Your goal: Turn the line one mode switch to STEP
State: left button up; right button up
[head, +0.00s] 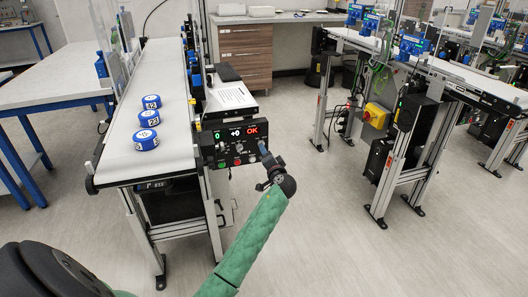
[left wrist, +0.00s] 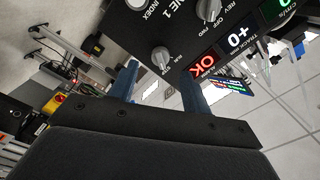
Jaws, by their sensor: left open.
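The line one control panel (head: 237,143) is a black box at the near end of the left conveyor, with a display reading 0, +0 and a red OK. In the left wrist view the panel (left wrist: 185,28) appears rotated, with part of "LINE 1" readable. A small grey knob (left wrist: 160,57) with tiny labels, one apparently RUN, looks like the mode switch; its exact setting is too small to read. My left gripper (head: 263,149) is at the panel's right side. In the wrist view its blue fingers (left wrist: 160,84) are apart and empty, with the knob beyond the gap between their tips.
A second knob (left wrist: 208,10) marked REV OFF FWD and a white INDEX button (left wrist: 139,4) are close by on the panel. Several blue-and-white pucks (head: 147,139) sit on the left conveyor belt (head: 165,80). Open floor (head: 300,230) lies right of the panel.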

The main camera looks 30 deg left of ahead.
pick_arm(q)
jog(key=shift+v, duration=1.3)
